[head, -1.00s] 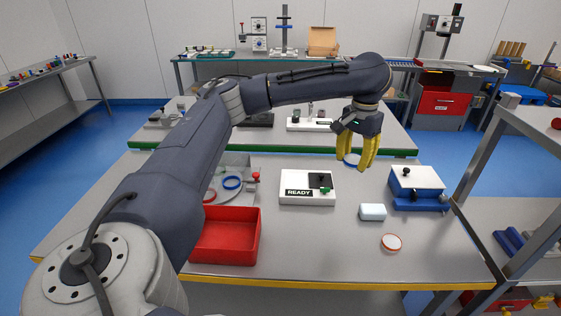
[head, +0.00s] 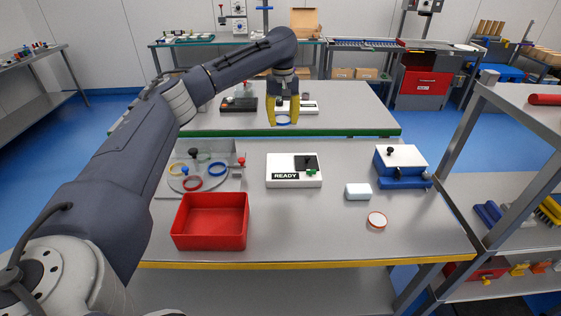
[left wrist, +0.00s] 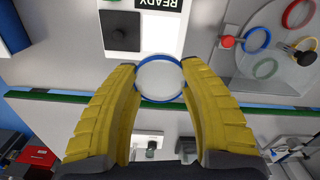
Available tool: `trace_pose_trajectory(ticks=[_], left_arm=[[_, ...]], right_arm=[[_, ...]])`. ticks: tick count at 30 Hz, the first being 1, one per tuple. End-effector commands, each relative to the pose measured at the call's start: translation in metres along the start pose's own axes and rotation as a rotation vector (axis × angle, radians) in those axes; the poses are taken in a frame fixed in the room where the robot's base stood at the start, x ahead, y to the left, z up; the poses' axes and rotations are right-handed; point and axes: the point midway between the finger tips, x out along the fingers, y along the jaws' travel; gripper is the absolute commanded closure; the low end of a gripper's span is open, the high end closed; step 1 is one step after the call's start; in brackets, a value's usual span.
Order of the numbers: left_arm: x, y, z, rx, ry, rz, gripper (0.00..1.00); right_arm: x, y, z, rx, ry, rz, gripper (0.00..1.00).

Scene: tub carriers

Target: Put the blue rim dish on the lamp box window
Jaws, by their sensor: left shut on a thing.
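My left gripper (head: 283,117) is shut on the blue rim dish (head: 284,123), a round pale dish with a blue edge. It holds the dish raised, fingers pointing down, beyond the lamp box in the head view. In the left wrist view the dish (left wrist: 160,77) sits between both yellow fingertips. The white lamp box (head: 293,178), marked READY, stands on the near table. Its dark square window (head: 306,162) is bare, with a green piece beside it. The window (left wrist: 122,31) also shows in the left wrist view, apart from the dish. My right gripper is not in view.
A red tray (head: 211,243) stands at front left, before a plate with coloured rings (head: 192,184). A white block (head: 358,191), an orange-rimmed dish (head: 377,220) and a blue-and-white box (head: 401,166) stand to the right. Clear table lies before the lamp box.

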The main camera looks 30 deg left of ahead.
Motion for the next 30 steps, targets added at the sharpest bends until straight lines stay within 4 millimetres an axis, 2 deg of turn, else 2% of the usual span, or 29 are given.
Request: trace_pose_trajectory(ticks=[1, 9, 15, 18, 30], left_arm=[[0.014, -0.001, 0.001, -0.001, -0.005, -0.002, 0.82], [0.074, 0.0, 0.0, 0.001, -0.004, -0.001, 0.82], [0.109, -0.001, 0.0, 0.001, -0.003, 0.0, 0.82], [0.119, -0.001, -0.001, 0.001, -0.002, 0.0, 0.82], [0.14, -0.001, -0.001, 0.002, -0.003, 0.0, 0.82]], right_arm=[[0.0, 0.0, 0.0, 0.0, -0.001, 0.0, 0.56], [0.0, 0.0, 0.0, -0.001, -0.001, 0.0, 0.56], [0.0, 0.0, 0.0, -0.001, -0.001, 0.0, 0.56], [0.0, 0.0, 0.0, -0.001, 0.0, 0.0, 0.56], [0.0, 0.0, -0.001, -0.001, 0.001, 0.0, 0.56]])
